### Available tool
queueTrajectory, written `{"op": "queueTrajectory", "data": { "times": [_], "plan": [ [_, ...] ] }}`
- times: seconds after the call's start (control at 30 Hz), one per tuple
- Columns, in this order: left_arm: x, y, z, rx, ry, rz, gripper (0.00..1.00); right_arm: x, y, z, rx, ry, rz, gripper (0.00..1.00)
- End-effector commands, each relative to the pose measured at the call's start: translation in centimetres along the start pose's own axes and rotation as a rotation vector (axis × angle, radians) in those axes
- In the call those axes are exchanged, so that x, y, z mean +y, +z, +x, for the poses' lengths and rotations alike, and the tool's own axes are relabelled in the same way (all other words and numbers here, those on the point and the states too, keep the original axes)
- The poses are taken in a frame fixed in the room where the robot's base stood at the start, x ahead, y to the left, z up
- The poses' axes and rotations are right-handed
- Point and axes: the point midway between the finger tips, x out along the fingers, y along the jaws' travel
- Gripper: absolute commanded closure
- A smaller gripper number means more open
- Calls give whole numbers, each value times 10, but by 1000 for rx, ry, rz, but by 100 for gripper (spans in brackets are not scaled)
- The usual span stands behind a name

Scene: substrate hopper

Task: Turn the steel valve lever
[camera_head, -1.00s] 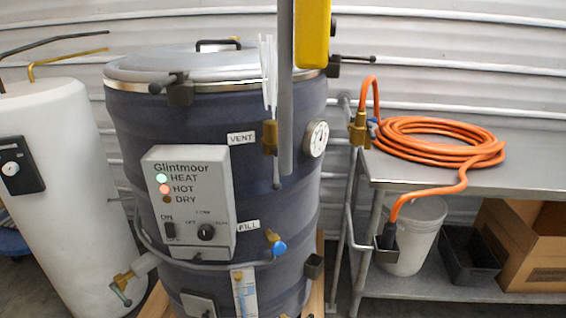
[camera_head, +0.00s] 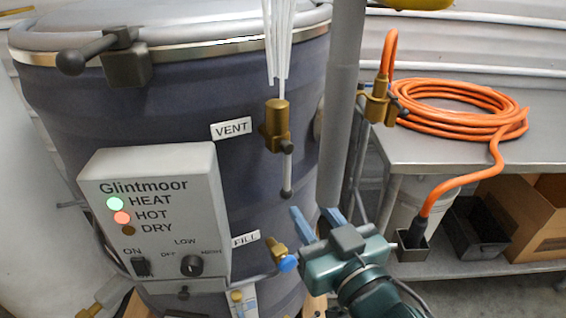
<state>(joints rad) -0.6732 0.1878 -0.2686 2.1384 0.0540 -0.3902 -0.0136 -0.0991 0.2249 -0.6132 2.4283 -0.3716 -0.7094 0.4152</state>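The brass vent valve (camera_head: 276,122) sits on the dark drum beside the VENT label. Its steel lever (camera_head: 288,170) hangs straight down and ends in a dark tip. White streaks like steam rise above the valve. My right gripper (camera_head: 314,214) is at the lower middle, fingers pointing up and apart, with nothing between them. It appears below and slightly right of the lever's tip, not touching it. My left gripper is out of view.
The Glintmoor control box (camera_head: 160,215) is on the drum at left. A blue-knobbed fill valve (camera_head: 288,263) sits just left of my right gripper. A grey vertical pipe (camera_head: 341,100) stands right of the lever. An orange hose (camera_head: 455,110) lies coiled on the steel table (camera_head: 420,152).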

Motion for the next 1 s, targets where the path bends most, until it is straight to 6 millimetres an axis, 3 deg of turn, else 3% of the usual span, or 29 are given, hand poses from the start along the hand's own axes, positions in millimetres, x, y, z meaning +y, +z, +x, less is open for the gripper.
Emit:
{"op": "queueTrajectory", "data": {
  "times": [0.4,0.6,0.8,1.0],
  "plan": [
    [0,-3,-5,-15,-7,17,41,0,-2,80,0,1,-2,66],
    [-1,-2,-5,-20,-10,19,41,0,0,112,-1,1,-1,66],
    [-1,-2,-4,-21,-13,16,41,0,0,125,-1,0,0,66],
    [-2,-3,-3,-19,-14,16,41,0,0,126,-1,0,0,66]
  ]
}}
